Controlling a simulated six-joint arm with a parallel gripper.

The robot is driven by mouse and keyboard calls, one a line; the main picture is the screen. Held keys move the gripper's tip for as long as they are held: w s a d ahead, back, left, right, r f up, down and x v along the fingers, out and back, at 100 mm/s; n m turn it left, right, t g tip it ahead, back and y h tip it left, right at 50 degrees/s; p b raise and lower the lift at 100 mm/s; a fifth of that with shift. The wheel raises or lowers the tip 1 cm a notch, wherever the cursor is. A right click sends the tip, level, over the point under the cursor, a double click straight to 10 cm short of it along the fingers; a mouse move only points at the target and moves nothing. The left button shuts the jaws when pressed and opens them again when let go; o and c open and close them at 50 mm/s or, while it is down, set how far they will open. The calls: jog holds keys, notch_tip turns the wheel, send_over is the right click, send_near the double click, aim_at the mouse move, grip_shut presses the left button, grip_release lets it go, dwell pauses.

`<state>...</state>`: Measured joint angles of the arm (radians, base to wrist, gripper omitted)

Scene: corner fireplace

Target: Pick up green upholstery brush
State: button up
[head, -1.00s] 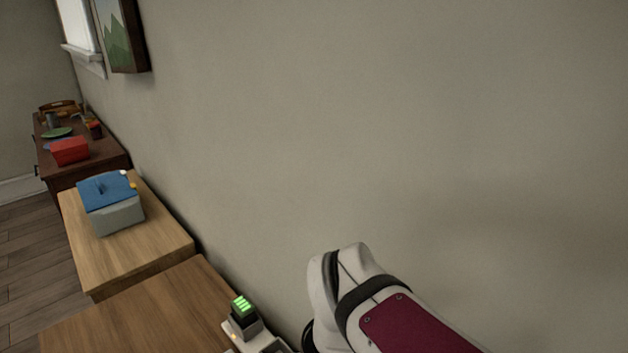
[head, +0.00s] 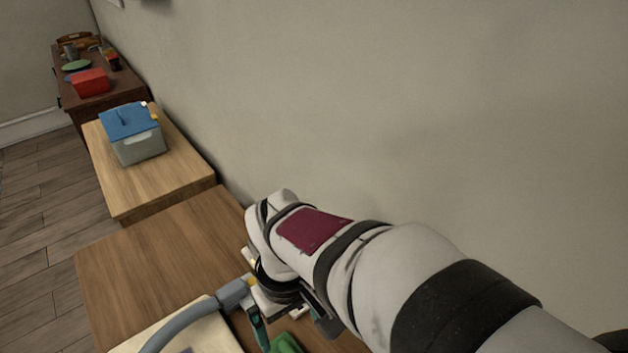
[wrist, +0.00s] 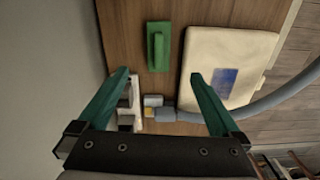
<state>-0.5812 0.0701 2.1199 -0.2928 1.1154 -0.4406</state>
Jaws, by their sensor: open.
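The green upholstery brush (wrist: 158,47) lies on the wooden tabletop (wrist: 120,20) in the wrist view, its raised handle facing up. It lies just beyond my gripper (wrist: 160,77), roughly in line with the space between its two green fingers. My gripper is open with nothing between its fingertips. In the head view, part of the green brush (head: 287,343) shows at the bottom edge, beside my gripper (head: 290,326). The rest of it is cut off or hidden there.
A cream, flat item (wrist: 205,45) with a blue patch lies right of the brush. A grey hose (wrist: 270,103) runs below it. A pale device (wrist: 130,118) lies near the left finger. The wall (head: 450,120) is close on the other side. A blue-lidded bin (head: 138,140) stands farther off.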

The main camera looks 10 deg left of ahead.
aim_at(297, 347)
jog(key=shift+n, duration=0.4)
jog(key=f, duration=1.1)
jog(key=w+f, duration=0.1)
jog(key=f, duration=0.4)
jog(key=shift+a+f, duration=0.15)
jog(key=shift+a, duration=0.15)
grip_shut()
jog(key=shift+r, duration=0.45)
jog(key=r, duration=0.2)
jog(key=d+r, duration=0.1)
jog(key=r, duration=0.1)
jog(key=d+r, duration=0.6)
jog(key=d, duration=0.4)
jog(key=shift+w+d, duration=0.2)
jog(key=shift+d, duration=0.1)
jog(key=shift+r, duration=0.1)
